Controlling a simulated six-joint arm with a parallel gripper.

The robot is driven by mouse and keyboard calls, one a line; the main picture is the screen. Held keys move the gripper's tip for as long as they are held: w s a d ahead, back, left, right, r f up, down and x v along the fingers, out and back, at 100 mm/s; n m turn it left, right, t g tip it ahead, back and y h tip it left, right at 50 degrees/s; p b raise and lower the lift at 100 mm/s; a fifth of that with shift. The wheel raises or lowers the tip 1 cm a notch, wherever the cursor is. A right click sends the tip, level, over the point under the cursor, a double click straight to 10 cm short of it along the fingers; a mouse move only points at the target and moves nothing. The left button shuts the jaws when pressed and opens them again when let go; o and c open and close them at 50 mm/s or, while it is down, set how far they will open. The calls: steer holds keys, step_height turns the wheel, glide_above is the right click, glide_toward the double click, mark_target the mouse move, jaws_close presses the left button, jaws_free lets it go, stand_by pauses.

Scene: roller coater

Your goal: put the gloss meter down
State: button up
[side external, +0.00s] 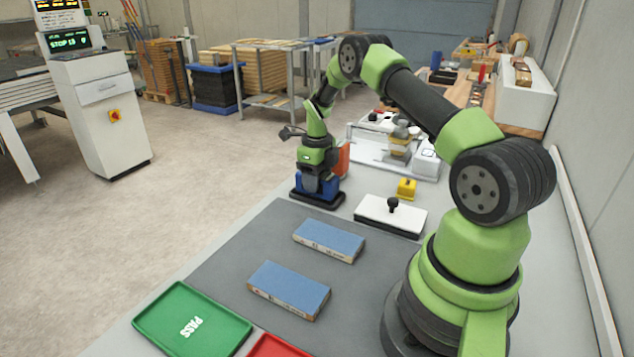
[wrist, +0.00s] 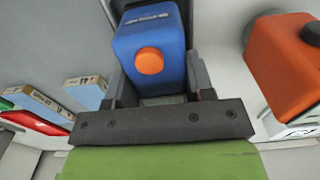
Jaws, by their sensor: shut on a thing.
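The gloss meter (wrist: 152,36) is a blue block with an orange button, gripped between my two jaws in the wrist view. In the side view the blue gloss meter (side external: 308,184) shows low under my gripper (side external: 318,174), at a flat black base (side external: 318,200) on the bench. I cannot tell whether the meter's underside touches that base. My gripper points down and is shut on the meter.
An orange device (side external: 343,158) stands just behind the meter and also shows at right in the wrist view (wrist: 284,62). A white block with a black knob (side external: 391,215) and a yellow item (side external: 406,188) lie to the right. Two blue-topped panels (side external: 329,240) lie on the grey mat, near a green PASS tray (side external: 193,320).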

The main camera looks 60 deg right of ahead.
step_height(320, 180, up, 9)
steer(key=shift+f, duration=0.1)
steer(key=shift+w+a+r+n, duration=0.2)
steer(key=shift+a+r+n, duration=0.45)
steer(key=shift+r+n, duration=0.2)
steer(key=s+a+r+n, duration=0.2)
steer(key=a+r+n, duration=0.2)
steer(key=a+n, duration=1)
steer(key=s+a+r+n, duration=0.3)
steer(key=a+n, duration=0.5)
steer(key=n, duration=1.2)
steer(key=w+d+f+m, duration=0.1)
steer(key=d+f+m, duration=0.1)
steer(key=d+m, duration=0.5)
steer(key=w+d+f+m, duration=0.2)
steer(key=d+m, duration=0.6)
steer(key=m, duration=0.7)
steer(key=w+d+f+m, duration=0.2)
steer(key=d+m, duration=0.5)
steer(key=m, duration=0.5)
steer(key=shift+d+f, duration=0.2)
steer(key=shift+f, duration=0.45)
steer(key=shift+s+d+f+m, duration=0.2)
steer(key=shift+d+m, duration=0.3)
steer(key=shift+m, duration=0.35)
